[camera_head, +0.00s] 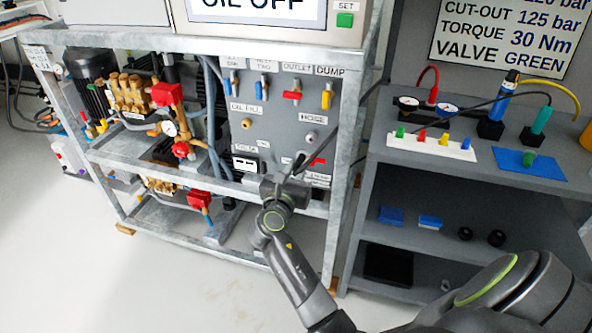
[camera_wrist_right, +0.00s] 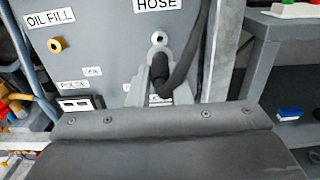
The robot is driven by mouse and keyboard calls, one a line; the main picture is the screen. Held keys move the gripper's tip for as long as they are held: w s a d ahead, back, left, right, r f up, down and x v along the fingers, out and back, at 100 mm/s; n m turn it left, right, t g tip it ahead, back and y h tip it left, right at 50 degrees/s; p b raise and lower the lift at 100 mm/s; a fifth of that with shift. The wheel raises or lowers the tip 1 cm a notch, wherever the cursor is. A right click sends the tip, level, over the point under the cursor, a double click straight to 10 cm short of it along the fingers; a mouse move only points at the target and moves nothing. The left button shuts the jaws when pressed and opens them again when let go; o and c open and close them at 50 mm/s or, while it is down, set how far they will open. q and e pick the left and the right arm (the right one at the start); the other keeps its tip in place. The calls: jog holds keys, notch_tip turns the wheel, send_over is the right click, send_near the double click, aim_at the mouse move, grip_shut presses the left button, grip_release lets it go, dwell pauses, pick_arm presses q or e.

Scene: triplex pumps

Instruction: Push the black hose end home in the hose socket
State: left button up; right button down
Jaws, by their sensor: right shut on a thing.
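The hose socket (camera_wrist_right: 158,38) is a pale round fitting under the HOSE label on the grey panel. It also shows in the head view (camera_head: 310,137). My right gripper (camera_wrist_right: 161,80) is shut on the black hose end (camera_wrist_right: 160,68), which points toward the panel. In the head view my right gripper (camera_head: 298,162) is in front of the panel, just below the socket. The socket's face shows above the hose end, so the end is not in it. The gap in depth is hard to judge. My left gripper is not in view.
The grey panel (camera_head: 262,122) also carries coloured valve handles and a brass oil fill port (camera_wrist_right: 56,45). A steel frame post (camera_head: 350,130) stands close right of the gripper. Right of it is a shelf unit (camera_head: 480,195) with tools. The floor (camera_head: 190,285) is clear at front left.

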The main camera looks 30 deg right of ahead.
aim_at(302, 156)
jog(key=shift+s+a, duration=0.1)
jog(key=shift+p+x, duration=0.75)
jog(key=shift+x, duration=0.9)
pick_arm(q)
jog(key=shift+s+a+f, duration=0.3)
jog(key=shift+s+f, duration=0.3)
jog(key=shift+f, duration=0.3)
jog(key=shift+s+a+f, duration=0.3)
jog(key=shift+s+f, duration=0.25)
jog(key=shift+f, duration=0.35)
pick_arm(e)
jog(key=shift+x, duration=1.15)
pick_arm(q)
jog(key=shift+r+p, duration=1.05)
jog(key=shift+p, duration=0.1)
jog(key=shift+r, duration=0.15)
pick_arm(e)
jog(key=shift+x, duration=1.4)
jog(key=c, duration=1.3)
grip_release()
jog(key=shift+o, duration=0.2)
